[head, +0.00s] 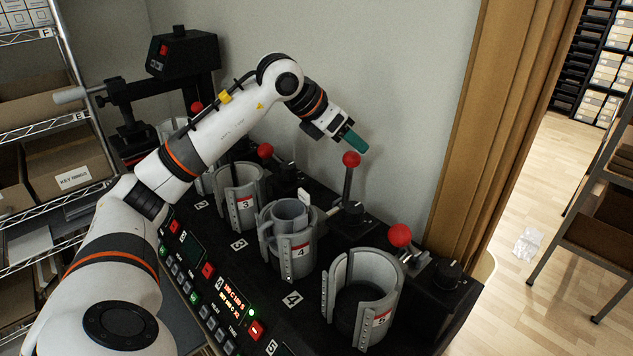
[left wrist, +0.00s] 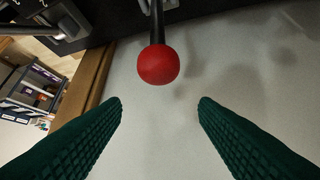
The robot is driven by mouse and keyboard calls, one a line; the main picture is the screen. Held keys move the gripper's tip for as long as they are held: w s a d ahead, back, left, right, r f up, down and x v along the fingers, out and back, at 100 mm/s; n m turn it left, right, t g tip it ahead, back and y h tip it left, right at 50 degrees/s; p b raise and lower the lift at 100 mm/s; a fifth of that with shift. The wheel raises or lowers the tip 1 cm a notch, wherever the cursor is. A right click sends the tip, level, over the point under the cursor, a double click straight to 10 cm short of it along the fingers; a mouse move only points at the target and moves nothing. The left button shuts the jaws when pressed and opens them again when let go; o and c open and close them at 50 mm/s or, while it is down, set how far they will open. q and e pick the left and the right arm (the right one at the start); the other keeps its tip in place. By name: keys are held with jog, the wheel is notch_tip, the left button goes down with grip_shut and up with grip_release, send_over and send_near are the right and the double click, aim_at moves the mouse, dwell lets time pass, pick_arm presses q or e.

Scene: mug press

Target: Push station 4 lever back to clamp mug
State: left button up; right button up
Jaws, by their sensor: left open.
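The station 4 lever has a red ball knob (head: 351,159) on a dark rod and stands roughly upright behind station 4. The knob also shows in the left wrist view (left wrist: 158,65), ahead of and between the two green fingers. A grey mug (head: 289,214) sits inside the station 4 holder (head: 272,246), a split grey cup marked with a red 4 label. My left gripper (head: 355,141) is just above the station 4 knob in the head view, apart from it in the wrist view. Its fingers are open and empty. My right gripper is not in view.
The station 5 holder (head: 338,286) stands empty at right, with its lever's red knob (head: 400,235) lower. The station 3 holder (head: 237,180) and its red knob (head: 265,151) are at left. A grey wall (head: 410,70) stands close behind. A control panel (head: 232,296) runs along the front.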

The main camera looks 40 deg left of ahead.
pick_arm(q)
jog(key=shift+s+r, duration=0.15)
jog(key=shift+r, duration=0.45)
jog(key=shift+a, duration=0.1)
jog(key=v, duration=0.6)
dwell(0.5)
